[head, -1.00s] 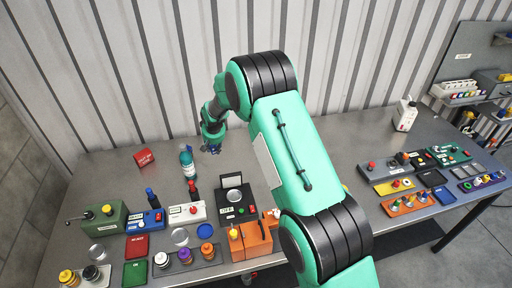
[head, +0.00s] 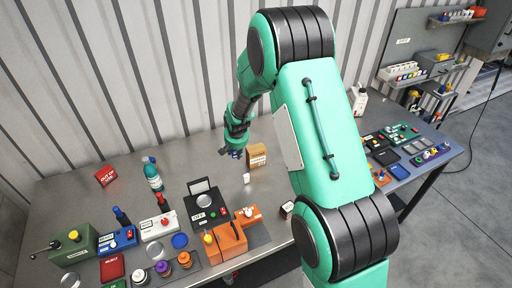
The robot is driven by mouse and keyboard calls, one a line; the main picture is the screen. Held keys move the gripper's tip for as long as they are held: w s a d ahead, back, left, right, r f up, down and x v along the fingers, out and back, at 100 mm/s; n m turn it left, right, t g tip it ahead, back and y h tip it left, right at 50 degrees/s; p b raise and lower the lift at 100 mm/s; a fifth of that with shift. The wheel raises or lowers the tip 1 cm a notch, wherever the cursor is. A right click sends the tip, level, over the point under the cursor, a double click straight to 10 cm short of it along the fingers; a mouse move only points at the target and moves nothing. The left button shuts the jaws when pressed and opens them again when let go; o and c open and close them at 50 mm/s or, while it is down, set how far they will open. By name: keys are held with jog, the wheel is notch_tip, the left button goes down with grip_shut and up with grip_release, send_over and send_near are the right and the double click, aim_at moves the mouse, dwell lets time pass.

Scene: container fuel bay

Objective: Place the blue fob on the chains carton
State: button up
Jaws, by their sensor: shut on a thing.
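My gripper (head: 230,150) hangs over the back middle of the table, pointing down. It is shut on a small blue thing, which looks like the blue fob (head: 237,154); it is small and partly hidden by the fingers. A brown carton (head: 257,155) with a pale label stands just right of the gripper, partly near my arm. Its label is too small to read, so I cannot tell for sure that it is the chains carton. The fob appears apart from the carton, to its left.
A small white item (head: 246,178) stands in front of the carton. A teal bottle (head: 153,177) and a red block (head: 106,176) stand to the left. Devices, including an orange box (head: 228,243), crowd the front edge. My arm hides part of the table's right half.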

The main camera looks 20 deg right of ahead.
jog(key=s+d+r+m+p, duration=0.1)
jog(key=s+d+r+m, duration=0.1)
jog(key=s+d, duration=0.7)
jog(key=shift+s+m+h, duration=0.3)
jog(key=shift+s+m, duration=0.1)
jog(key=shift+s, duration=0.4)
jog(key=shift+d, duration=0.1)
jog(key=p, duration=0.3)
send_near(256, 146)
jog(key=shift+w+d+f, duration=0.15)
jog(key=shift+w, duration=0.3)
jog(key=shift+w+d+f, duration=0.2)
jog(key=shift+w, duration=0.25)
jog(key=shift+f+p, duration=0.65)
jog(key=shift+f, duration=1.1)
jog(key=shift+f, duration=0.2)
